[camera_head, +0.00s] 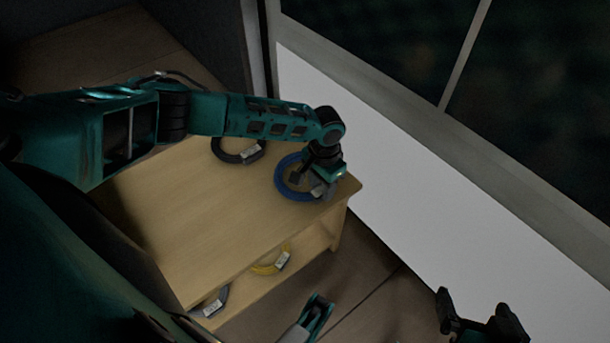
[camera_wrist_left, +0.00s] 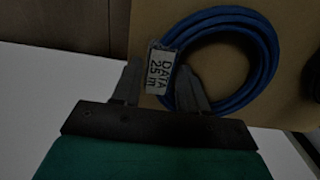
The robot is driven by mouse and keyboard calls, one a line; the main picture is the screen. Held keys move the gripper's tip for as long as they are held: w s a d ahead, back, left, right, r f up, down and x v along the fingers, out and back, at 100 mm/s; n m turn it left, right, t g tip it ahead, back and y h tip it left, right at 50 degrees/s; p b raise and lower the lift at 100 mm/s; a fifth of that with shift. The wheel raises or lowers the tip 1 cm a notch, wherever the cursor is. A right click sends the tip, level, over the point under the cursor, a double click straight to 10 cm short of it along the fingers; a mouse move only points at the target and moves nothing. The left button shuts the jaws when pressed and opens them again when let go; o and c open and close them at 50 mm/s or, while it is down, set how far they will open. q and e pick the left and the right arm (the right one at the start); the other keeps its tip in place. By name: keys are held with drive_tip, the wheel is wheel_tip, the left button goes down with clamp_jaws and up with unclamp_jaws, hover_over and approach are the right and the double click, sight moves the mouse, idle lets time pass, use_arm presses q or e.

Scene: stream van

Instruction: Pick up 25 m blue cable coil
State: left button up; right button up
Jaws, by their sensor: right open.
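The blue cable coil (camera_head: 284,181) lies on the upper board of the wooden table near its right corner. In the left wrist view the blue coil (camera_wrist_left: 263,60) has a white tag (camera_wrist_left: 160,68) reading "DATA 25 m". My left gripper (camera_head: 321,190) is over the coil's right side and hides part of it. In the wrist view its two fingers (camera_wrist_left: 160,86) stand apart, with the tag between their tips. I see a gap beside the tag, and cannot tell whether they touch the coil. My right gripper (camera_head: 477,308) is open and empty at the lower right.
A black coil (camera_head: 228,155) lies on the table top (camera_head: 200,215), behind the blue one. A yellow coil (camera_head: 268,268) and a grey coil (camera_head: 217,302) lie on the lower shelf. A white wall panel (camera_head: 400,180) stands close to the table's right end.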

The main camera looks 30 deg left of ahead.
use_arm(q)
clamp_jaws()
drive_tip(key=shift+r, duration=0.15)
